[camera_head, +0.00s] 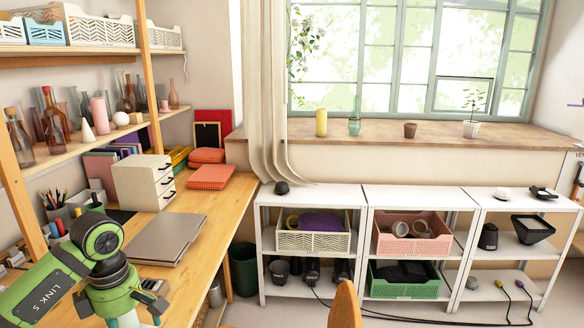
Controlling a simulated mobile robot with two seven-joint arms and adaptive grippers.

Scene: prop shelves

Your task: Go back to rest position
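My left arm, green and black with "LINK 5" printed on a link, comes in from the lower left and bends down over the near end of the wooden desk (197,210). Its wrist runs down to the bottom edge of the picture, and no gripper fingers can be made out. My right arm and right gripper are not in view.
Bottles stand on the shelf (95,146) above. White shelf units (410,195) with bins stand below the window. A wooden chair back (345,305) is at bottom centre.

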